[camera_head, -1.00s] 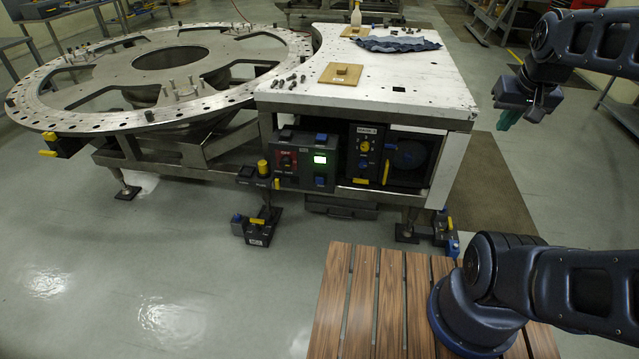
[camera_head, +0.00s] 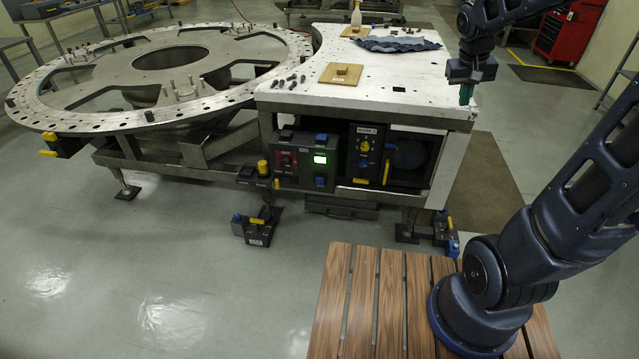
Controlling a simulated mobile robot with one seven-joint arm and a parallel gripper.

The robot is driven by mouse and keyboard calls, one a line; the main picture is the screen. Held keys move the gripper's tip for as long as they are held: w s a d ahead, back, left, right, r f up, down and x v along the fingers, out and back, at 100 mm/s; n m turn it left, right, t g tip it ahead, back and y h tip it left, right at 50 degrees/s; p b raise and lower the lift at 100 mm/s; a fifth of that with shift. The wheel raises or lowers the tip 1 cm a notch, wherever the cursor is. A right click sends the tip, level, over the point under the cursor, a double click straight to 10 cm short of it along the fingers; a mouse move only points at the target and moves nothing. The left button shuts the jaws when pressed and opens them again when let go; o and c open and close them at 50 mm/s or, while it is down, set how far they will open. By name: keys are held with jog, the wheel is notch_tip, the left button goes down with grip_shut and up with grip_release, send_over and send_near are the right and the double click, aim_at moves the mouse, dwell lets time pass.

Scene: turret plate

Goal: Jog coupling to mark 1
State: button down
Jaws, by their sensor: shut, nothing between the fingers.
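The turret plate (camera_head: 62,110), a large metal ring with holes and spokes, lies level on a frame at the left. Small pegs stand on it. The control box (camera_head: 304,160) with a lit green display, a red switch and blue buttons is mounted under the white table. My gripper (camera_head: 466,95), with green fingertips, is shut and empty, pointing down by the table's right edge, apart from the controls.
Pedal boxes (camera_head: 257,228) stand on the floor below. A slatted wooden platform (camera_head: 345,300) is in front. Floor at the left front is clear.

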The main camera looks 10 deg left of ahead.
aim_at(320, 181)
jog(key=w+a+f+n+h, duration=0.2)
jog(key=w+a+f, duration=0.9)
jog(key=w, duration=0.2)
jog(key=w+a+f+n+t+h, duration=0.1)
jog(key=w+a+f, duration=0.3)
jog(key=a+f, duration=0.25)
jog(key=w+a+f+n+h, duration=0.1)
jog(key=w+a+f, duration=0.2)
jog(key=a+f, duration=0.35)
jog(key=s+a+f+n+t, duration=0.1)
jog(key=a+f+n+t, duration=0.1)
jog(key=a+f, duration=0.5)
jog(key=s+a+f+n+t, duration=0.2)
jog(key=a+f, duration=0.5)
jog(key=f, duration=1)
jog(key=s+a+f+n+t, duration=0.2)
jog(key=a+f, duration=0.5)
jog(key=f, duration=0.6)
jog(key=shift+n+h, duration=0.3)
jog(key=shift+n, duration=0.3)
jog(key=shift+w+a, duration=0.1)
jog(key=w, duration=0.8)
jog(key=shift+w, duration=0.35)
